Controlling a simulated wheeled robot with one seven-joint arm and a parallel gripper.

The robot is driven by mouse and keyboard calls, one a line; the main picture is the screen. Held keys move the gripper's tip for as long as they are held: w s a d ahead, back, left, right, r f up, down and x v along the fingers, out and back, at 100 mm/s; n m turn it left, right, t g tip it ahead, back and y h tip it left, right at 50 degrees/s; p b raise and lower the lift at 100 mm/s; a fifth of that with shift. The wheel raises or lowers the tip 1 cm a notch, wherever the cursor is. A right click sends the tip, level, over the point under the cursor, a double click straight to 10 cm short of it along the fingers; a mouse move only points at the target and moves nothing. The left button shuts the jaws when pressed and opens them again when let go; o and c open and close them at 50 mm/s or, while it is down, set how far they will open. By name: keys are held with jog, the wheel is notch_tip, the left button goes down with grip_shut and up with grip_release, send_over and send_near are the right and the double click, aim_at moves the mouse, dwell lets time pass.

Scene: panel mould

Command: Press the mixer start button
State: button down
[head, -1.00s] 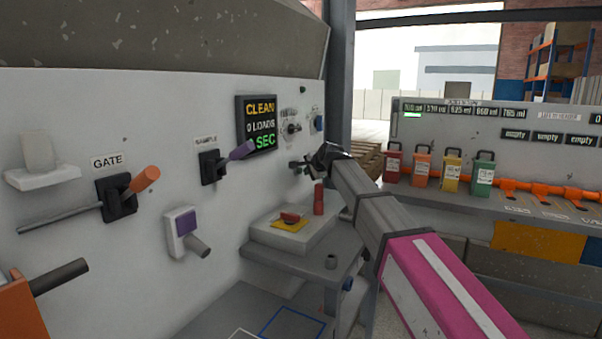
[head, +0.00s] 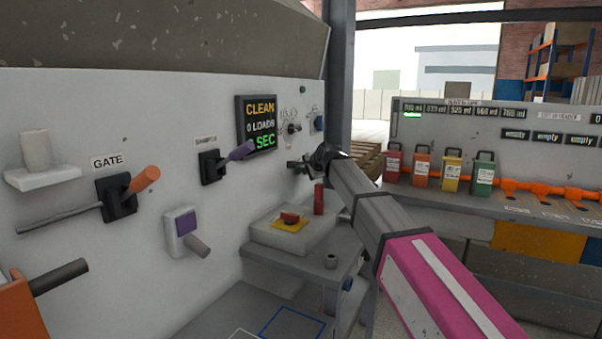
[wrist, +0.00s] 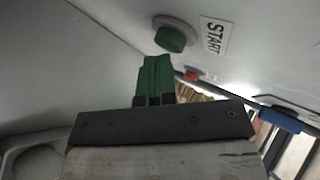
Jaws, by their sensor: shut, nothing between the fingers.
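The start button (wrist: 172,36) is a round green button in a grey ring on the pale panel. It shows in the wrist view, beside a white label reading START (wrist: 215,36). My gripper (wrist: 156,62) is shut and empty, its greenish fingers pointing up toward the button. In that view the fingertips lie just below the button with a small gap in the picture; I cannot tell the true distance. In the head view my gripper (head: 296,165) is at the panel's far end, below the display. I cannot make out the start button with certainty there.
The panel also carries a display (head: 257,124), a gate lever (head: 143,180) and a sample lever (head: 238,151). Below my gripper, a grey box (head: 265,235) bears a red button on a yellow plate, beside a red cylinder (head: 319,199). Coloured canisters (head: 452,172) stand right.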

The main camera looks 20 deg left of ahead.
dwell(0.6)
jog(key=shift+s+d, duration=0.1)
jog(key=shift+d, duration=0.65)
jog(key=shift+s+d, duration=0.2)
jog(key=shift+d, duration=2.3)
